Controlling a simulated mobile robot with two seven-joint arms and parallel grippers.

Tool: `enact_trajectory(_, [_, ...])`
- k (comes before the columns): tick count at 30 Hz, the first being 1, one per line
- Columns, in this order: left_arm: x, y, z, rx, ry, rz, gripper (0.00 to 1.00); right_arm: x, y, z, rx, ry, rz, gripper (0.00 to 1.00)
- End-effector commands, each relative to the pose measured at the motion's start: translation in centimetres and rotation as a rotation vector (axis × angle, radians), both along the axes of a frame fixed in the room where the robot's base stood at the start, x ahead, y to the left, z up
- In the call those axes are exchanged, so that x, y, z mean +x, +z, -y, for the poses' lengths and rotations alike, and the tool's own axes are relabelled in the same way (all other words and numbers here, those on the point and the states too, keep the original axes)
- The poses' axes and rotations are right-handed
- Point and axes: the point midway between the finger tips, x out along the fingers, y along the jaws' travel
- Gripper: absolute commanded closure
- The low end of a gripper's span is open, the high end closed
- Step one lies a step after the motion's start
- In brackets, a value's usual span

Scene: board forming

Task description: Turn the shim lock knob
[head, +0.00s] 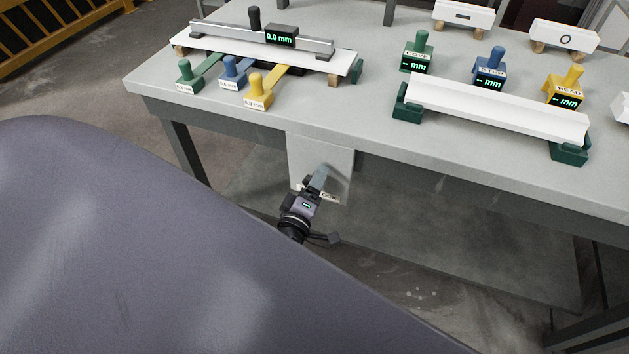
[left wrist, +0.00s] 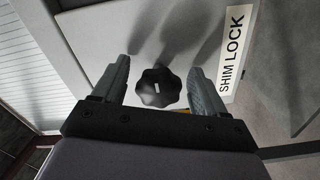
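The shim lock knob (left wrist: 158,87) is a black lobed knob with a small white mark at its centre, on a pale grey panel. A white "SHIM LOCK" label (left wrist: 235,53) is right of it in the left wrist view. My left gripper (left wrist: 161,82) is open, with one finger on each side of the knob and visible gaps to both. In the head view the left gripper (head: 317,182) is in front of the panel (head: 310,150) hanging below the table's front edge, and the knob is hidden there. My right gripper is not in view.
On the table (head: 375,115), a white board (head: 330,62) carries a gauge (head: 281,36) reading 0.0 mm. Green (head: 188,77), blue (head: 230,72) and yellow (head: 258,92) shim handles stick out at its front. Another white board (head: 490,105) rests on green supports at right.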

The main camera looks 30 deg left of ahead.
Motion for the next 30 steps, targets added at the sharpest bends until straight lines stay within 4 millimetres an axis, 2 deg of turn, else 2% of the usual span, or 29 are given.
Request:
enact_trajectory(10, [-0.6,0.0,0.1,-0.002,0.001,0.000,0.28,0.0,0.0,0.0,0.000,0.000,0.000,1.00])
enact_trajectory(21, [-5.3,-0.1,1.2,-0.001,0.001,-0.002,0.28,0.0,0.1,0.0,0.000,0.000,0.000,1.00])
enact_trajectory(30, [-7.0,0.0,1.7,-0.001,0.001,0.001,0.28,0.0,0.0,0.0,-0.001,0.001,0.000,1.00])
